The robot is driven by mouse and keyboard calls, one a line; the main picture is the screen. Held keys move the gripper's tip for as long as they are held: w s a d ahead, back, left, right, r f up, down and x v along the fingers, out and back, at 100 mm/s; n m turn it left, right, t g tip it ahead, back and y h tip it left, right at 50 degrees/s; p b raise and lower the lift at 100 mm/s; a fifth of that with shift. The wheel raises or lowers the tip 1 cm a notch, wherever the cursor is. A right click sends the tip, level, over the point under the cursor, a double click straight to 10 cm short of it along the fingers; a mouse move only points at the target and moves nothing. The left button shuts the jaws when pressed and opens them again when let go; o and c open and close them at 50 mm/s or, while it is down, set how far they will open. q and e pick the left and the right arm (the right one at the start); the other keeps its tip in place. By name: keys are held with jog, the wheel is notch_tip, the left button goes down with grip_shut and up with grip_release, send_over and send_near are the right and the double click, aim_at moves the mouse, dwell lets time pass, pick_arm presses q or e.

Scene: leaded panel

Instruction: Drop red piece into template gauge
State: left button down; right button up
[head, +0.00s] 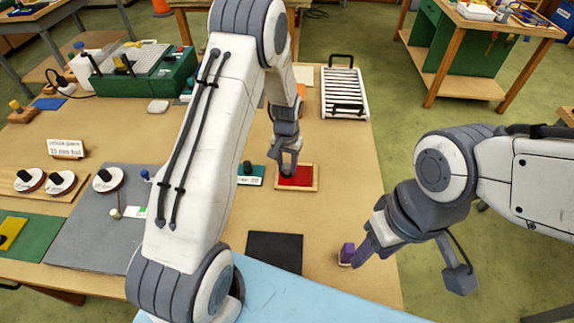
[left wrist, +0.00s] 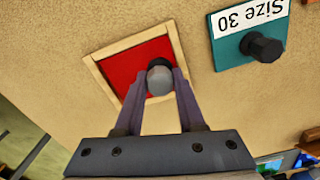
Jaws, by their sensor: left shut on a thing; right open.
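The red piece (head: 296,178) lies flat within the square wooden frame of the template gauge (head: 314,184), on the tan table. The left wrist view shows the red piece (left wrist: 125,62) inside the light wooden rails of the gauge (left wrist: 132,41), its near edge hidden by my fingers. My left gripper (head: 289,170) is shut on the round grey knob (left wrist: 160,78) of the red piece. I cannot tell whether the piece is fully seated. My right gripper (head: 366,254) is open, low at the table's right edge, with a purple part at its tip.
A teal "Size 30" block (left wrist: 232,47) with a black knob stands beside the gauge. A black mat (head: 275,250) lies nearer me. A white slatted rack (head: 344,92) is behind. Round knobbed discs (head: 108,180) and a green case (head: 150,88) are at left.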

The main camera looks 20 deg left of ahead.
aim_at(287, 165)
pick_arm(q)
jog(key=shift+c, duration=2.2)
grip_release()
notch_tip(287, 165, up, 10)
jog(key=b, duration=0.2)
jog(key=shift+r, duration=0.25)
